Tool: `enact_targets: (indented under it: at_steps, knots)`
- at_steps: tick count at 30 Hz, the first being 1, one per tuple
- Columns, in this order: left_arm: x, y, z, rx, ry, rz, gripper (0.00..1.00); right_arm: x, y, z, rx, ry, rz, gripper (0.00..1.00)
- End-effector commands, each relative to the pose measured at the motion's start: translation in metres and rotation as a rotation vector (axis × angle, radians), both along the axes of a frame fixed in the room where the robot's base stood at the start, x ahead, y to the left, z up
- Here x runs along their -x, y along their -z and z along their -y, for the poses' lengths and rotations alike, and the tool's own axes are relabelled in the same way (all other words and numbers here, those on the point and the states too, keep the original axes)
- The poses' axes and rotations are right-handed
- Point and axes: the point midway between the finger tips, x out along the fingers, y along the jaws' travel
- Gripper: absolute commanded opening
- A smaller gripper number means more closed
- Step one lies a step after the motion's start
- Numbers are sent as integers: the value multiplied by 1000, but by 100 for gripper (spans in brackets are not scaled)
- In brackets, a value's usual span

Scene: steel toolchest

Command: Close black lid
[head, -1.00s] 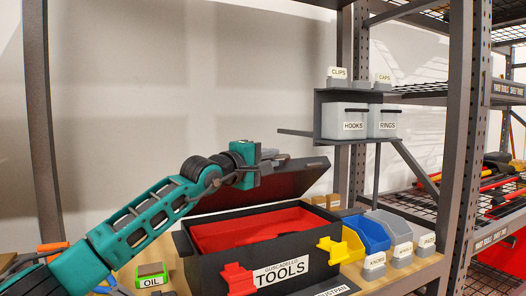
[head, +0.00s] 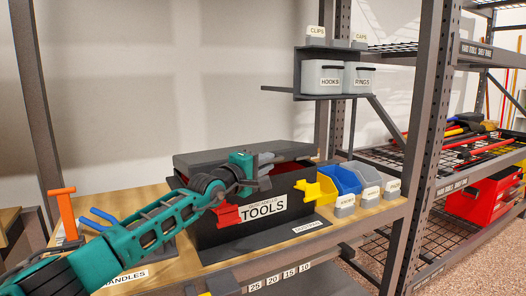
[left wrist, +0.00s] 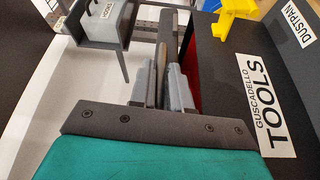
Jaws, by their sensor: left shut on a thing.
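The black lid (head: 225,155) of the black tool box (head: 285,212) is lowered over the box and lies close to level. A dark gap with some red (head: 293,167) shows under its right part, so it stands a little open. My left gripper (head: 266,159) is at the lid's front edge, with its grey fingers shut on it. In the left wrist view, the fingers (left wrist: 164,88) are on both sides of the lid's edge (left wrist: 166,32), and a strip of the red inside (left wrist: 193,70) shows beside them. My arm hides part of the box front. My right gripper is out of view.
Hooks and rings bins (head: 323,77) hang on a shelf above. An orange-handled tool (head: 64,212) stands on the wooden shelf at left.

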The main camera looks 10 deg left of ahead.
Motion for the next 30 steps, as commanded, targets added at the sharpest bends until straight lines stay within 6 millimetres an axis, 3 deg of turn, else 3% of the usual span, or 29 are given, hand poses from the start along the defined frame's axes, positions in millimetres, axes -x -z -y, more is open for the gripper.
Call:
enact_targets:
  at_steps: [6, 17, 18, 24, 30]
  knots:
    - [-1, 11, -4, -2, -8, -6, 0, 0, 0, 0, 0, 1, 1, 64]
    - [-2, 11, -5, -2, -10, -6, 0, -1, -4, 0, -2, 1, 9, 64]
    - [-2, 11, -5, -2, -10, -6, 20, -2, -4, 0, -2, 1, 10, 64]
    - [-1, 9, -3, -1, -6, -4, 38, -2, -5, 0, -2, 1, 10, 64]
    - [0, 9, -2, -1, -4, -2, 38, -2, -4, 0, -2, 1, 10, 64]
